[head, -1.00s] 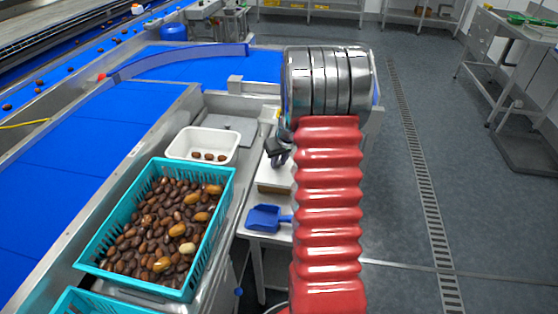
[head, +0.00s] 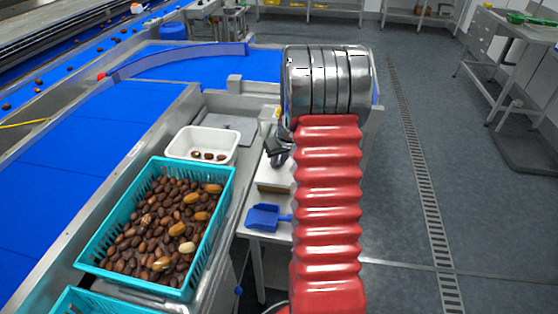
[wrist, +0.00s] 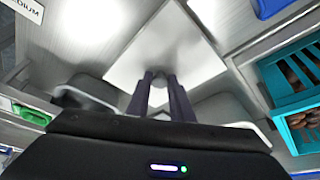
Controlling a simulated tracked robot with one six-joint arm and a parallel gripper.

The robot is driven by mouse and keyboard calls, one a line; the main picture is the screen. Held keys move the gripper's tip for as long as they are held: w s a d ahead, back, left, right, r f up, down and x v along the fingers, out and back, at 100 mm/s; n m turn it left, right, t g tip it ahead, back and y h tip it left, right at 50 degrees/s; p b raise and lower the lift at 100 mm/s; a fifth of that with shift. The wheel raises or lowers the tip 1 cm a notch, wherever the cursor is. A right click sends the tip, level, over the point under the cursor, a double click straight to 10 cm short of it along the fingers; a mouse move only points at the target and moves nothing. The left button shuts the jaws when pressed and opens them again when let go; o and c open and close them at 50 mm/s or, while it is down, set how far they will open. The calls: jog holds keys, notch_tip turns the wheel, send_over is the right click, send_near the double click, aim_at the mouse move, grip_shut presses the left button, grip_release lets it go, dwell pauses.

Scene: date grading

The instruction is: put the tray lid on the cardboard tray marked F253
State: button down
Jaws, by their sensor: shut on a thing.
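A pale, flat square panel (wrist: 165,45), which looks like the tray lid, lies in front of my gripper (wrist: 158,76) in the wrist view. The two dark fingers are close together at its near edge, shut on it. In the head view my gripper (head: 278,150) shows only partly, left of my red arm sleeve. Below it is a whitish flat surface (head: 281,175) with a brown cardboard-coloured side (head: 274,188), partly hidden by my arm. I cannot tell whether they touch. No F253 mark is readable.
A blue scoop (head: 265,217) lies on the bench in front of the brown side. A white tub (head: 182,146) and a teal crate (head: 228,190) of dates stand to the left. Blue conveyor belts lie beyond. Open floor is on the right.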

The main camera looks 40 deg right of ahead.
jog(key=shift+f, duration=0.6)
dwell(1.0)
jog(key=c, duration=1.5)
grip_release()
jog(key=shift+o, duration=0.5)
jog(key=o, duration=0.3)
jog(key=shift+r, duration=3.5)
